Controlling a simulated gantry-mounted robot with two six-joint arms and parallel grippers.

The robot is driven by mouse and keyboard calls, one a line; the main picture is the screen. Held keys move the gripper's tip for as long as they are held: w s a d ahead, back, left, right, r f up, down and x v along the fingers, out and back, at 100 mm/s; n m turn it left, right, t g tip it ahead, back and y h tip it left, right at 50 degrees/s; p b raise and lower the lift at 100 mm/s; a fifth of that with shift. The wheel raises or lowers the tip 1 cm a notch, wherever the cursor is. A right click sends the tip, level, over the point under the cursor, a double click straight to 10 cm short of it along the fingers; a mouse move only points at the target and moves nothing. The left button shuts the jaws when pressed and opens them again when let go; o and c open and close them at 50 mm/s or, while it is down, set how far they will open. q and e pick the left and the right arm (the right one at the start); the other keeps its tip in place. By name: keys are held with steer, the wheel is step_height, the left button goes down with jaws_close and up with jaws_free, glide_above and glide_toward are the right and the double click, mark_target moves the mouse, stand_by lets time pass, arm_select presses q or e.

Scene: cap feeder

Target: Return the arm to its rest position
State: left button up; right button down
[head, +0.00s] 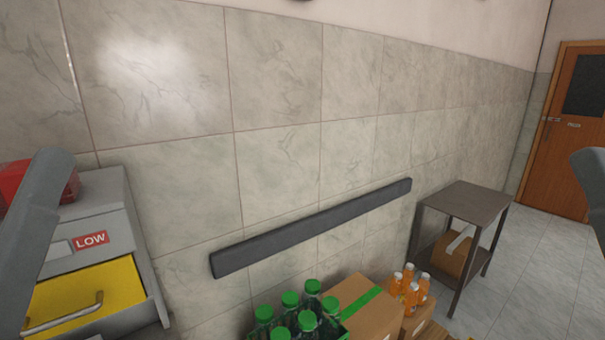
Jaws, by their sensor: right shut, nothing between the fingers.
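My right arm with its gripper (591,190) shows only as a grey piece cut off by the right edge of the head view. A grey link of my left arm (32,235) slants up along the left edge. My left gripper is not in view.
At left stands a grey cabinet (105,225) with a yellow-fronted drawer (95,285) and a red object on top. At the bottom are green-capped bottles (290,302), a cardboard box (362,305) and orange bottles (411,290). A dark side table (468,196) stands behind them. Floor at right is clear.

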step_height(320, 180, up, 30)
steer(key=p, duration=2.6)
steer(key=shift+f, duration=0.15)
steer(key=shift+f, duration=0.1)
